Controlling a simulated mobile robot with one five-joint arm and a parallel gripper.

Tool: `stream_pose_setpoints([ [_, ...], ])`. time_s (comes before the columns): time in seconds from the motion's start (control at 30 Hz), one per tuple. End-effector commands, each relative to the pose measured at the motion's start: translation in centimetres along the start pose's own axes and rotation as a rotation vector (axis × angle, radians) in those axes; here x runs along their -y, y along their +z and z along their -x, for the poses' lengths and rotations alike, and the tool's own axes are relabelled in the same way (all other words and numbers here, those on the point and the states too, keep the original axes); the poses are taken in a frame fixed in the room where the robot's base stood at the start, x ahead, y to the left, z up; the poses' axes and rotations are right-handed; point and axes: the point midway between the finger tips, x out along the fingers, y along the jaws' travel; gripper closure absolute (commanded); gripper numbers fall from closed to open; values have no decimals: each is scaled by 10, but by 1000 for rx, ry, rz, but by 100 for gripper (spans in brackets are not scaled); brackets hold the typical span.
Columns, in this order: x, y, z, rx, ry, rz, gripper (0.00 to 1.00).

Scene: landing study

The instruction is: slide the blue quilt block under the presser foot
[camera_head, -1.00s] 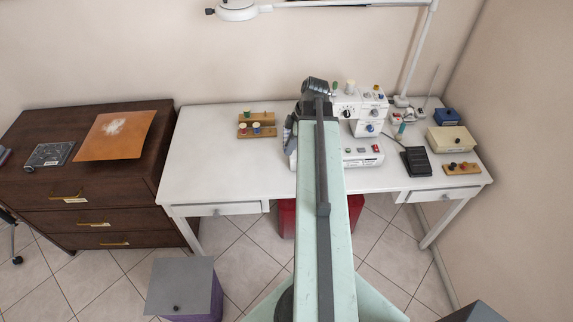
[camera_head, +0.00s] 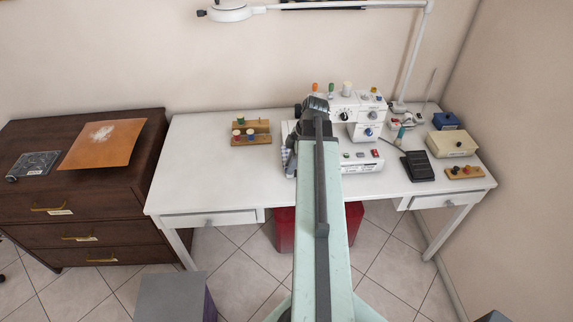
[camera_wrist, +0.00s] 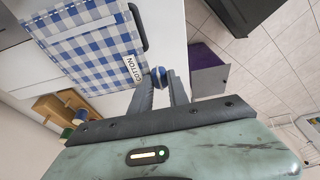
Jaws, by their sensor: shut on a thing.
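The blue quilt block (camera_wrist: 90,50) is a blue-and-white checked cloth piece with a white COTTON tag in the wrist view. A dark curved bar runs along its right side. My gripper (camera_wrist: 160,84) is shut on a small round blue-and-white knob at the block's tag end; how the knob joins the cloth is not clear. The white sewing machine (camera_head: 345,113) stands on the table just right of my arm's end. I cannot make out its presser foot.
A wooden spool stand (camera_head: 251,139) is left of my arm on the white table (camera_head: 195,160). A black pedal (camera_head: 418,166), a cream box (camera_head: 452,143) and a blue box (camera_head: 446,121) are to the right. The table's left part is clear.

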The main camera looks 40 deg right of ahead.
Motion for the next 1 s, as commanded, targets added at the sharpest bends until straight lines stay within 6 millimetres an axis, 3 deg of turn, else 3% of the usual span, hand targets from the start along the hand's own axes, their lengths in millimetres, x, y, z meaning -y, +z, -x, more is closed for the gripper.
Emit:
stream_pose_setpoints([
  [0.17, 0, 20, -15, 0, 1, -2, 100],
  [0.6, -44, 33, -9, 0, 1, -2, 100],
  [1.0, -45, 34, -8, 0, 1, -3, 100],
])
